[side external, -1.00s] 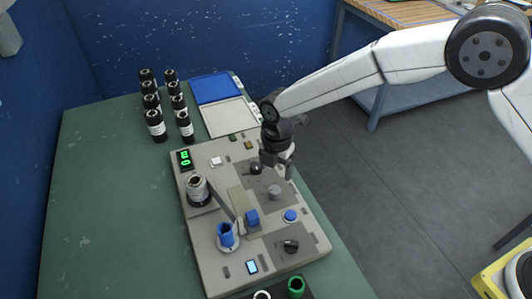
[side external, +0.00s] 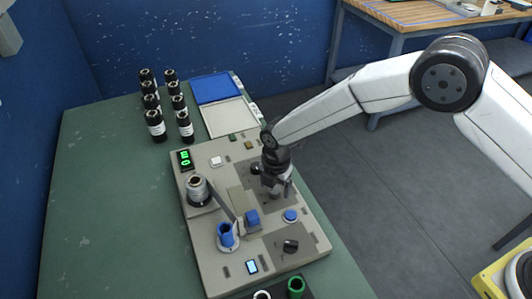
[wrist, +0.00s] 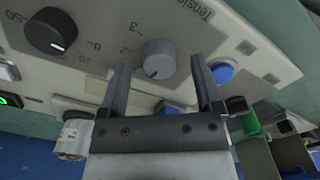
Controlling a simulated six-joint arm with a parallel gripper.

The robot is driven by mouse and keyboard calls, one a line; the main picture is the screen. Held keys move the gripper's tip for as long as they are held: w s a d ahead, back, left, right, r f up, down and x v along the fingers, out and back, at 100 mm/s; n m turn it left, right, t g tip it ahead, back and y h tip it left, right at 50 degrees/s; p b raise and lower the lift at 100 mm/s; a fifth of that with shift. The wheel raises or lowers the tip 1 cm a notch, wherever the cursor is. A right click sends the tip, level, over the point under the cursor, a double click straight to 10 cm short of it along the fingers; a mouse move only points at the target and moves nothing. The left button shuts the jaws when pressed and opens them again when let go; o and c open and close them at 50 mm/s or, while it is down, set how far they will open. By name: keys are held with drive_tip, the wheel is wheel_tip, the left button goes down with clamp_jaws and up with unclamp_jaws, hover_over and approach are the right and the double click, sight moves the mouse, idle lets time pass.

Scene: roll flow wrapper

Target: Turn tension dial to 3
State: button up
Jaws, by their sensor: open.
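The tension dial (wrist: 159,60) is a round grey knob on the grey machine panel (wrist: 100,20), with printed numbers 2 and 3 and the word Tension near it. A light pointer mark shows on its lower part in the wrist view, away from the 3. My gripper (wrist: 160,70) is open, its two dark fingers on either side of the dial in the wrist view. In the side external view my gripper (side external: 276,186) is low over the dial, which it largely hides. I cannot tell whether the fingers touch the dial.
A black knob (wrist: 50,32) stands beside the dial, and a blue button (wrist: 222,71) is close to the right finger. Another black knob (side external: 290,246) and a blue roller (side external: 227,236) are on the panel. Black bottles (side external: 156,126) stand behind on the green table (side external: 110,220).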

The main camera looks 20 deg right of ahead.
drive_tip(key=shift+f, duration=0.35)
drive_tip(key=shift+c, duration=0.2)
clamp_jaws()
